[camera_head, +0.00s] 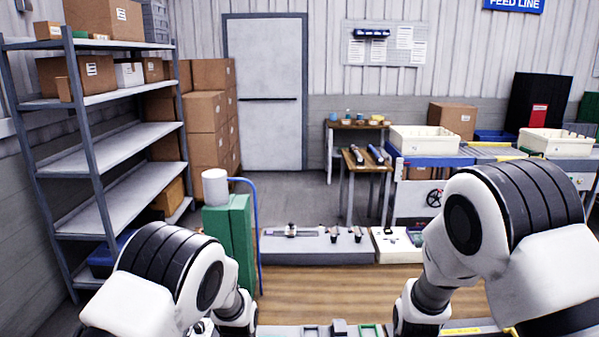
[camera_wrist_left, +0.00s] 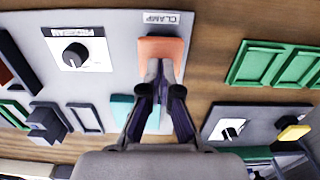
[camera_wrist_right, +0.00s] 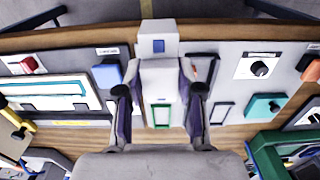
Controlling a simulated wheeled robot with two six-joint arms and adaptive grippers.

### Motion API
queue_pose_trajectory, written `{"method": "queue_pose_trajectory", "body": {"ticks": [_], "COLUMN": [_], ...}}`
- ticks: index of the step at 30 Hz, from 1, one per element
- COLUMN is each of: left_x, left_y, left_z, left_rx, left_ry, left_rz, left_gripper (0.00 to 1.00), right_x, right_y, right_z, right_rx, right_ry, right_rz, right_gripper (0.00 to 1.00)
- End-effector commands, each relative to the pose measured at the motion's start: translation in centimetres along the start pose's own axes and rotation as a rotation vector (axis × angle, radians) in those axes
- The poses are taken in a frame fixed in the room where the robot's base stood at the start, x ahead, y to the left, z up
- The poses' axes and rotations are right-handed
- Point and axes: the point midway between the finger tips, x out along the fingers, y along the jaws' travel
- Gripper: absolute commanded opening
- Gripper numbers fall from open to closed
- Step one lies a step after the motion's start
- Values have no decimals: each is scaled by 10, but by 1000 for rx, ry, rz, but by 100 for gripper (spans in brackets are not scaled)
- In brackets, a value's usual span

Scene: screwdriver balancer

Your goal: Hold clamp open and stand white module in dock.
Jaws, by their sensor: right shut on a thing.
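The white module (camera_wrist_right: 160,82) is between the fingers of my right gripper (camera_wrist_right: 160,92) in the right wrist view, upright in the picture. The green rectangular frame (camera_wrist_right: 162,115) on the grey panel shows just below it; I cannot tell whether they touch. My left gripper (camera_wrist_left: 164,80) has its fingertips together at the orange paddle (camera_wrist_left: 161,50) under the CLAMP label. Whether it presses the paddle is unclear. A dark clamp block (camera_wrist_left: 47,122) stands between the green frame and a black frame (camera_wrist_left: 85,118). My arms hide both grippers in the head view.
A PROGRAM knob (camera_wrist_left: 76,54) sits on the same panel. Green trays (camera_wrist_left: 275,65) lie on the wooden bench to the right. A green post (camera_head: 232,240) stands at the bench's left.

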Motion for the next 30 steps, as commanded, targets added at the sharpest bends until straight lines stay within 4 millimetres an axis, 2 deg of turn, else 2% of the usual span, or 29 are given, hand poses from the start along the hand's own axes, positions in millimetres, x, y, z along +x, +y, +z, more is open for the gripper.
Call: {"method": "queue_pose_trajectory", "body": {"ticks": [22,30], "left_x": [24,23], "left_y": [0,0], "left_z": [0,0], "left_rx": [0,0], "left_ry": [-1,-1], "left_rz": [0,0], "left_gripper": [0,0], "right_x": [15,14], "right_y": [0,0], "right_z": [0,0], "right_rx": [0,0], "right_ry": [0,0], "right_rz": [0,0], "right_gripper": [0,0]}}
